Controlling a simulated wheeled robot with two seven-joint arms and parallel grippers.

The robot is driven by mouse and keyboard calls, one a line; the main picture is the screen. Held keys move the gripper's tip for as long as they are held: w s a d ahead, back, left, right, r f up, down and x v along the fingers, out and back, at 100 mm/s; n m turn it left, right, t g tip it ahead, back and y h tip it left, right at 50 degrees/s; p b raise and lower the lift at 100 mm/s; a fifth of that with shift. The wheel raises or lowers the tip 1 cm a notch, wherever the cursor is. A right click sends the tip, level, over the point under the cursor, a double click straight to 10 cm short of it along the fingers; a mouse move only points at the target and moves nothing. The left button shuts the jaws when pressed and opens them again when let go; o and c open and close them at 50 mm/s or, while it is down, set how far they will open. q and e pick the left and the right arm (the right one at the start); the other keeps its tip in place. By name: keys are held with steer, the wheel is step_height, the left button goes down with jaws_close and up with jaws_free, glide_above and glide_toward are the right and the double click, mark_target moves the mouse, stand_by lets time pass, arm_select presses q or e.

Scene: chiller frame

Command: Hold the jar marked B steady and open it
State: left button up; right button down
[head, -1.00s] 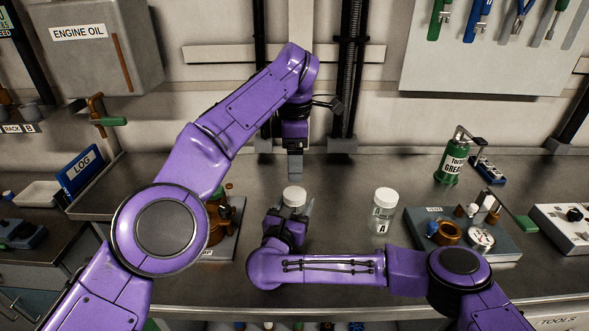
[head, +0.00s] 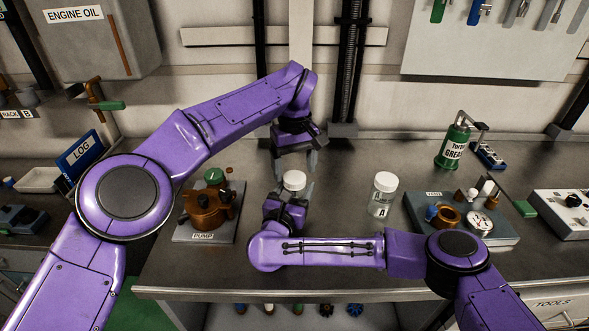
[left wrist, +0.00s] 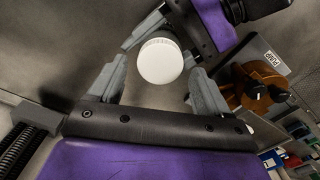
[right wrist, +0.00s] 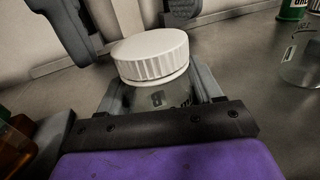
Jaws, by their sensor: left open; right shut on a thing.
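A clear jar with a white ridged lid (right wrist: 152,56) stands upright between the fingers of my right gripper (head: 291,196), which is shut on its glass body (right wrist: 160,97). A dark mark on this glass is partly hidden and I cannot read it surely. The lid also shows in the head view (head: 294,180). My left gripper (head: 295,163) is open just above it, pointing down. In the left wrist view the lid (left wrist: 160,61) sits between its spread fingers, with no clear contact. A second white-lidded jar (head: 382,196), marked A, stands apart to the right.
A pump (head: 207,208) on a plate stands left of the held jar. A tray of parts (head: 428,236) and a green grease can (head: 453,147) are at the right. A blue log binder (head: 80,155) is at the left. The bench between jar A and the back wall is clear.

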arm_select(q)
steer(key=shift+f, duration=0.85)
